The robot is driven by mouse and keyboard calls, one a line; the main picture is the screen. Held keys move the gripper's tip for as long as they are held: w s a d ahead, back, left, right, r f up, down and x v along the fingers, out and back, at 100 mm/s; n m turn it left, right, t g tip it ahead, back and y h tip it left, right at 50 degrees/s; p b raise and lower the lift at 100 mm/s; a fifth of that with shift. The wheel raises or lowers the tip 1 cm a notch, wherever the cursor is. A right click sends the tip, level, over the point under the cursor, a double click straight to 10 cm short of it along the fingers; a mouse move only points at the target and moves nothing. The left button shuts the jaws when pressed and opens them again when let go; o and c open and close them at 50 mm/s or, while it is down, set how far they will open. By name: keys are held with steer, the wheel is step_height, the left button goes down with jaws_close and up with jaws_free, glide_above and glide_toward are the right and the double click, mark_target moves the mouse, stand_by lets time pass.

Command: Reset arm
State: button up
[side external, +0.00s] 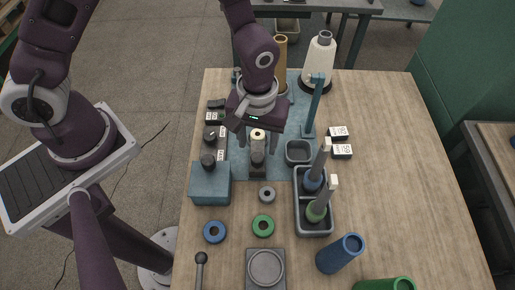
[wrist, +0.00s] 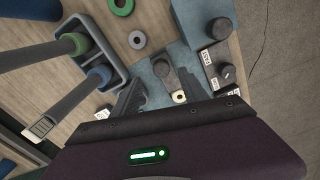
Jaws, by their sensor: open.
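My gripper (side external: 259,146) points down over the blue winder plate (side external: 283,160). Its two fingers stand apart, one on each side of a dark post with a cream top (side external: 258,135). In the wrist view the fingers of my gripper (wrist: 161,88) also show apart, and the cream-topped piece (wrist: 180,97) is between them near the palm. I cannot tell whether either finger touches it. My arm comes down from the top of the side view, and my wrist hides part of the plate behind it.
A grey tray (side external: 314,230) holds two upright tools. A blue post (side external: 312,110) and a cream yarn cone (side external: 319,62) stand behind.

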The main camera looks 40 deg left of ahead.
steer(key=s+a+r+m+t, duration=0.1)
steer(key=a+r, duration=0.2)
steer(key=r, duration=0.3)
steer(key=a+r+m+t+h, duration=0.1)
steer(key=a+r, duration=0.1)
steer(key=r, duration=0.5)
steer(key=s+a+r+m+t, duration=0.1)
steer(key=a+r, duration=0.2)
steer(key=r, duration=0.3)
steer(key=s+a+r+m+t, duration=0.1)
steer(key=s+a+r, duration=0.2)
steer(key=s, duration=0.2)
steer(key=s+a+r+m+t+y, duration=0.1)
steer(key=s+a+r+m, duration=0.1)
steer(key=s+a+r, duration=0.1)
steer(key=shift+s+r+t, duration=0.3)
steer(key=shift+s+r, duration=0.4)
steer(key=shift+s, duration=0.55)
steer(key=shift+c, duration=0.4)
